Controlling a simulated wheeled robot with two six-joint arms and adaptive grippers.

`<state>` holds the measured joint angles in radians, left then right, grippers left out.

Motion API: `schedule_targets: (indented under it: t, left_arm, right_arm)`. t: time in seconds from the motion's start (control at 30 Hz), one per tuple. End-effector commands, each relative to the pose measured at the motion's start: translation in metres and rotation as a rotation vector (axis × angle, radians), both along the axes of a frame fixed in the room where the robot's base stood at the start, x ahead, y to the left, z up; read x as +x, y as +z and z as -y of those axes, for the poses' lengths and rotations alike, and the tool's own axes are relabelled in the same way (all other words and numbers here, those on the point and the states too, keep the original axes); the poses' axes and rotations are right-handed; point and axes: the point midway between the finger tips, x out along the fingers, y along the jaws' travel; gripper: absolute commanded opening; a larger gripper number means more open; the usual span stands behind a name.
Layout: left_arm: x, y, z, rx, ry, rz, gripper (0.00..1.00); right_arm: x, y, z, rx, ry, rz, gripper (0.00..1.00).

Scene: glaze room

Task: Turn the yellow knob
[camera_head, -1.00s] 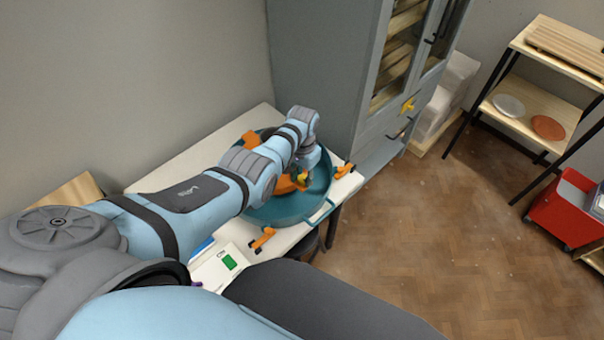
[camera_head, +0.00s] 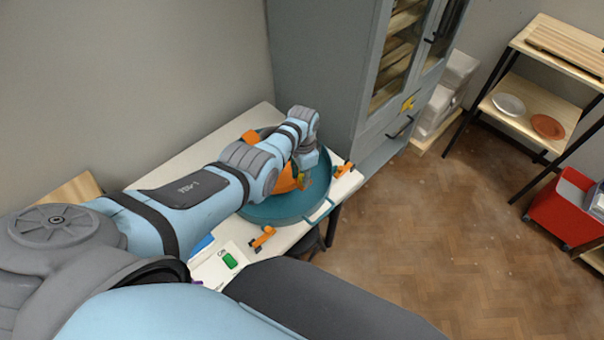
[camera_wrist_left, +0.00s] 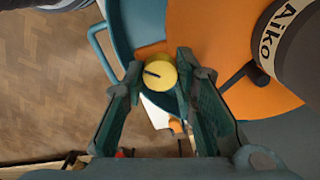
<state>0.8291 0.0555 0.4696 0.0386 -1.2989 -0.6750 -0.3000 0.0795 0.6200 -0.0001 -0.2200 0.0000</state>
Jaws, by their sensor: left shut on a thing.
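The yellow knob (camera_wrist_left: 157,72) is round with a dark pointer line on its face and shows between my fingers in the left wrist view. It sits at the edge of an orange disc (camera_wrist_left: 211,45) by a teal basin (camera_wrist_left: 135,18). My left gripper (camera_wrist_left: 158,68) is shut on the knob, with one dark green finger on each side. In the head view the left gripper (camera_head: 303,180) reaches down into the teal basin (camera_head: 284,209) on the white table, and my wrist mostly hides the knob. My right gripper is not in view.
Orange clamps (camera_head: 263,238) stand at the table (camera_head: 160,180) edge. A white box with a green switch (camera_head: 230,260) lies in front. A grey cabinet (camera_head: 315,70) with a yellow cross-shaped handle (camera_head: 408,103) stands behind.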

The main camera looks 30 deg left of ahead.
Motion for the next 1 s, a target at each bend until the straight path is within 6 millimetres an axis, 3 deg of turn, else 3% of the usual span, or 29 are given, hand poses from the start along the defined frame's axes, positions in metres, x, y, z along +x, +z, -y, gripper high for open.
schedule_targets:
  t: [0.17,0.2,0.3,0.73,0.87,1.0]
  left_arm:
    - [0.000,-0.001,0.001,-0.002,0.001,-0.001,0.00]
    - [-0.001,-0.001,0.001,-0.002,0.001,-0.001,0.30]
    - [0.000,-0.001,0.000,-0.001,0.001,-0.001,0.46]
    - [0.001,0.007,0.000,-0.001,0.002,0.001,0.46]
    - [0.001,0.027,0.000,0.000,0.002,0.004,0.46]
    - [0.001,0.070,0.000,-0.001,0.002,0.004,0.46]
  right_arm:
    - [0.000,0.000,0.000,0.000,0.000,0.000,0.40]
    - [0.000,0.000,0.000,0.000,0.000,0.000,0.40]
    - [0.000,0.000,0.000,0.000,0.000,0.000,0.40]
    - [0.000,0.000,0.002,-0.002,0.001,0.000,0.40]
    - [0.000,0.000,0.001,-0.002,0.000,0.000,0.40]
    - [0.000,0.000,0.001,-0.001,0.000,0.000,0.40]
